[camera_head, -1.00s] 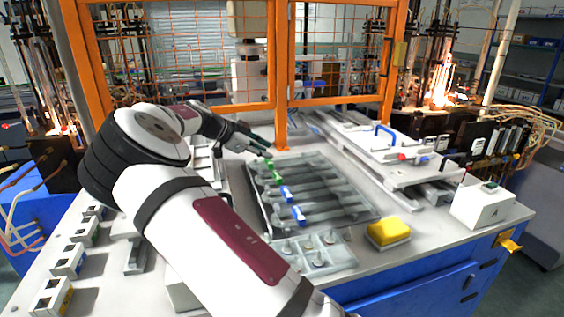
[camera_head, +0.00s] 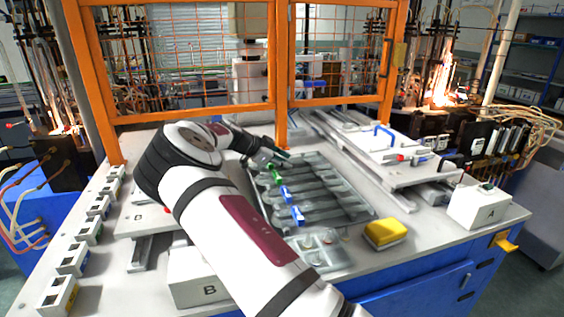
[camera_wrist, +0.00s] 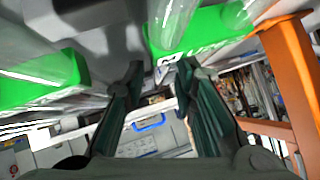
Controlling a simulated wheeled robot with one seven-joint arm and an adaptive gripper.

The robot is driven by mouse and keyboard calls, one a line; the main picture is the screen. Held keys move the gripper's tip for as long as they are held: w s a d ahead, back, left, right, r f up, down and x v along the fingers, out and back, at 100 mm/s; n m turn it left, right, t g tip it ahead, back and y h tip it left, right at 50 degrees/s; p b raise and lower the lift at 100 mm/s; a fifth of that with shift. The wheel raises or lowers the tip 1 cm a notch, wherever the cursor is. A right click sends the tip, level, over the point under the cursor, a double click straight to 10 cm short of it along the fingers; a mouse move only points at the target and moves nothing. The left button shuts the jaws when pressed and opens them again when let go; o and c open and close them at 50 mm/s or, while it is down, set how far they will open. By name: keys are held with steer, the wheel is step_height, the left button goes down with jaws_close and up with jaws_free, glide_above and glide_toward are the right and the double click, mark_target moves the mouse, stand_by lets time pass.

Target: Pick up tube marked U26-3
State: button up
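Several glass tubes lie in a grey tray (camera_head: 366,192) in the head view, with a green label (camera_head: 277,179) and two blue labels (camera_head: 285,193) (camera_head: 297,215) at their left ends. My gripper (camera_head: 286,154) is at the tray's back left corner, close to the green-labelled end. In the wrist view my gripper (camera_wrist: 160,70) is open, its two dark green fingers apart. A green label (camera_wrist: 190,40) with white lettering on a clear tube is just beyond the fingertips. Another green label (camera_wrist: 45,85) is at left. The lettering is too partial to read as U26-3.
A yellow sponge-like block (camera_head: 386,234) and a small holder (camera_head: 318,250) are in front of the tray. White box A (camera_head: 478,206) is at right, box B (camera_head: 200,278) at front left. The orange cage frame (camera_head: 281,85) stands close behind the tray.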

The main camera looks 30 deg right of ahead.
jaws_close()
